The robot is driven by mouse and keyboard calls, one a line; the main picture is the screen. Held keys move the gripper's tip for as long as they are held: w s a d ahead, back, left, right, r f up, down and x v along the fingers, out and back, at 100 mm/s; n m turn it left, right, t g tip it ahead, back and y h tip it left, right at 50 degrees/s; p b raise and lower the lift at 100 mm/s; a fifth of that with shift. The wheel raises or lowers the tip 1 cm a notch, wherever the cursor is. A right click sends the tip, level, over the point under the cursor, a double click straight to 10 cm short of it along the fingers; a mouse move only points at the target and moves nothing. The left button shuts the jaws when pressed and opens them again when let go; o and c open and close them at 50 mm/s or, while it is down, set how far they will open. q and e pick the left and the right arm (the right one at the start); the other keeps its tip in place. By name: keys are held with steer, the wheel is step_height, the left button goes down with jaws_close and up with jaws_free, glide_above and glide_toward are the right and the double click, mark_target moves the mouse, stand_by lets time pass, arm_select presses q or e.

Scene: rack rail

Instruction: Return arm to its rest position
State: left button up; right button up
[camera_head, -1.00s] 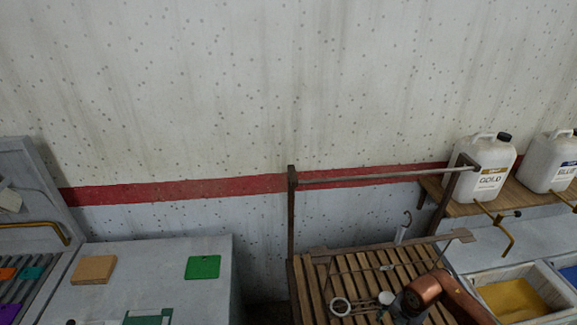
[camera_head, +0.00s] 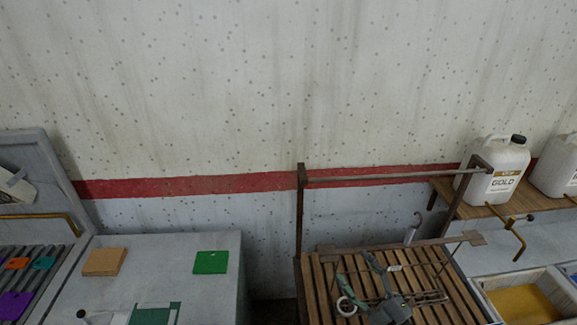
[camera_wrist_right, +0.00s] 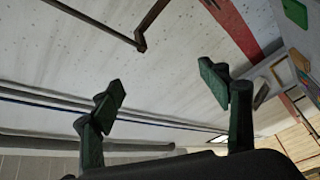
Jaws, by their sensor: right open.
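My right gripper (camera_head: 356,271) shows over the slatted wooden rack (camera_head: 318,290) at the bottom of the head view. Its grey body is at the lower edge and its green fingers point up and away. In the right wrist view my right gripper (camera_wrist_right: 162,88) is open, its two green-padded fingers well apart with nothing between them. My left gripper is not in view.
A rail (camera_head: 390,175) on brown posts stands above the rack. A white GOLD jug (camera_head: 495,170) is on a shelf at right. A grey table (camera_head: 160,262) with a green block (camera_head: 210,262) and a tan block (camera_head: 104,262) is at left.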

steer(key=s+d+f+m+h, duration=0.1)
steer(key=d+f+m+h, duration=0.2)
steer(key=d+m+h, duration=0.4)
steer(key=s+d+f+m+h, duration=0.1)
steer(key=d+f+m+h, duration=0.3)
steer(key=d, duration=0.6)
steer(key=s+d+f+m+g+h, duration=0.4)
steer(key=s+d+f+m, duration=0.1)
steer(key=f, duration=0.3)
steer(key=s+a+f+m+g+y, duration=0.1)
steer(key=s+a+f+g+y, duration=0.25)
steer(key=s+f+g, duration=1.1)
steer(key=s+a+f+t, duration=0.1)
steer(key=s+f, duration=0.2)
steer(key=f, duration=0.9)
steer(key=s+a+f+t+b, duration=0.1)
steer(key=s+f, duration=0.2)
steer(key=f, duration=0.8)
steer(key=s+a+f+t, duration=0.1)
steer(key=s+f, duration=0.2)
steer(key=f, duration=0.9)
steer(key=s+f+b, duration=0.1)
steer(key=s+f, duration=1.7)
steer(key=s, duration=0.1)
steer(key=shift+s+d+n+g+y+b, duration=0.2)
steer(key=shift+n+g+y+b, duration=0.1)
steer(key=shift+n+g+y, duration=0.15)
